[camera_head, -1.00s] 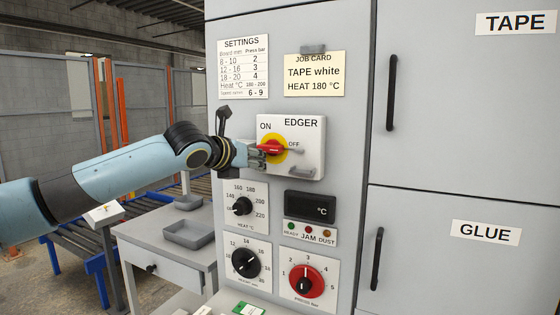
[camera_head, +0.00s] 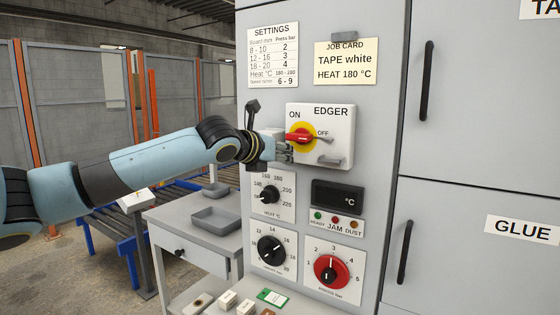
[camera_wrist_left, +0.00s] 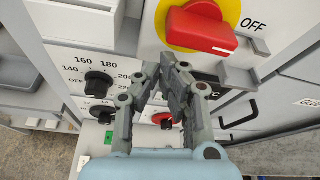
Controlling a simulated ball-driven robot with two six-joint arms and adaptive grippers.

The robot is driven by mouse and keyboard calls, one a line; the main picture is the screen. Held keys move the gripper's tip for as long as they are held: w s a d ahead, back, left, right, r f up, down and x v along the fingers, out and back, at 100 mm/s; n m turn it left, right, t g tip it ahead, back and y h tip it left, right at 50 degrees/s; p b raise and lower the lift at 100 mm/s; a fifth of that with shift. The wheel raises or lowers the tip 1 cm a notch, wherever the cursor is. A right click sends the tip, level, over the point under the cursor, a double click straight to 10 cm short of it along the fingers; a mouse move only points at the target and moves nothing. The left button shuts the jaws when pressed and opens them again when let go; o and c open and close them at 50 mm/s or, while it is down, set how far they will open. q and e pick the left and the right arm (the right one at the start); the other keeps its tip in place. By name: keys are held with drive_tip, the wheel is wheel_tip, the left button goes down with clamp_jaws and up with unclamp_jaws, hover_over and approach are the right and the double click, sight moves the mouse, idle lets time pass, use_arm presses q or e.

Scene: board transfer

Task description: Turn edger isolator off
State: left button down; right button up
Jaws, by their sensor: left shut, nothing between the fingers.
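The edger isolator is a red handle (camera_head: 300,138) on a yellow disc, on a pale box (camera_head: 338,120) marked ON at left and OFF at right. The handle lies about level, its end toward OFF. In the left wrist view the red handle (camera_wrist_left: 200,30) has a white mark at its OFF-side end. My left gripper (camera_head: 289,156) is just below the handle, shut and empty. In the left wrist view its fingertips (camera_wrist_left: 167,66) come together below the handle; I cannot tell whether they touch it. My right gripper is not in view.
A grey latch (camera_head: 331,162) sticks out at the box's lower right. Below are the heat dial (camera_head: 268,195), a dark display (camera_head: 337,198), the height dial (camera_head: 271,251) and the red pressure dial (camera_head: 332,270). A side table with a grey tray (camera_head: 216,219) stands at left.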

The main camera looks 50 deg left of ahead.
use_arm(q)
drive_tip(key=s+d+p, duration=0.2)
drive_tip(key=s+p, duration=0.4)
drive_tip(key=s, duration=0.3)
drive_tip(key=shift+d+r, duration=0.2)
drive_tip(key=shift+r, duration=0.15)
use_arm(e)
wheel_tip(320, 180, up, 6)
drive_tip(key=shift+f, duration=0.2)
use_arm(q)
drive_tip(key=shift+f, duration=0.1)
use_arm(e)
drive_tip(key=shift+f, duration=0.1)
